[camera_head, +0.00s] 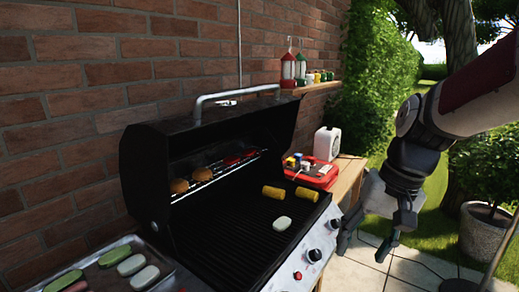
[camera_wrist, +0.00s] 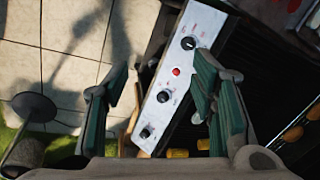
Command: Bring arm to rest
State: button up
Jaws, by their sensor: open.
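My gripper (camera_head: 366,249) hangs in the air in front of the right end of the grill, beside its knob panel. In the wrist view my gripper (camera_wrist: 160,95) has its two green-padded fingers wide apart, with nothing between them but the view of the panel below. The black grill (camera_head: 262,229) stands with its lid open. On its grate lie two yellow corn pieces (camera_head: 276,193) and a pale oval piece (camera_head: 282,223). Two buns (camera_head: 180,186) sit on the upper rack.
A tray (camera_head: 125,245) with several oval pieces is at the lower left. A red box (camera_head: 312,176) and a white container (camera_head: 327,143) stand on the wooden side table right of the grill. A planter (camera_head: 487,232) is at right; paving lies below my gripper.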

jog(key=s+r+n+t+h+p, duration=0.1)
jog(key=s+r+n+t+h, duration=0.1)
jog(key=s, duration=1.4)
notch_tip(320, 180, up, 2)
jog(key=shift+s+d+r+n+t, duration=0.1)
jog(key=shift+s+d+n+t, duration=0.2)
jog(key=shift+n+t, duration=0.25)
jog(key=shift+a, duration=0.1)
